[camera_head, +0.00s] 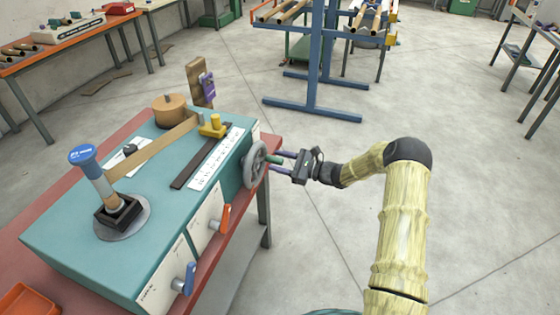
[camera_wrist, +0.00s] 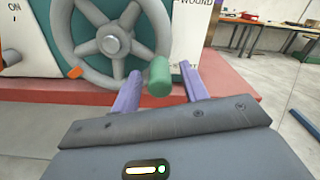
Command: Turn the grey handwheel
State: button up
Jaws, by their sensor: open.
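The grey handwheel (camera_head: 254,163) is a spoked wheel on the right end of the teal winder (camera_head: 130,200). In the wrist view the handwheel (camera_wrist: 112,38) faces me, with a green crank knob (camera_wrist: 159,77) sticking out from its lower right rim towards me. My gripper (camera_head: 275,163) is open, its two purple fingers (camera_wrist: 160,88) pointing at the wheel. The green knob lies between the two fingertips in the wrist view, with a visible gap on each side. I cannot tell whether a finger touches the wheel rim. An orange mark (camera_wrist: 74,72) sits at the wheel's lower left.
The winder stands on a red-topped bench (camera_head: 50,185). An orange lever (camera_head: 220,217) and a blue lever (camera_head: 185,279) stick out from its front. A blue rack (camera_head: 313,75) stands behind my gripper. The concrete floor right of the bench is open.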

jog(key=shift+c, duration=0.4)
grip_shut()
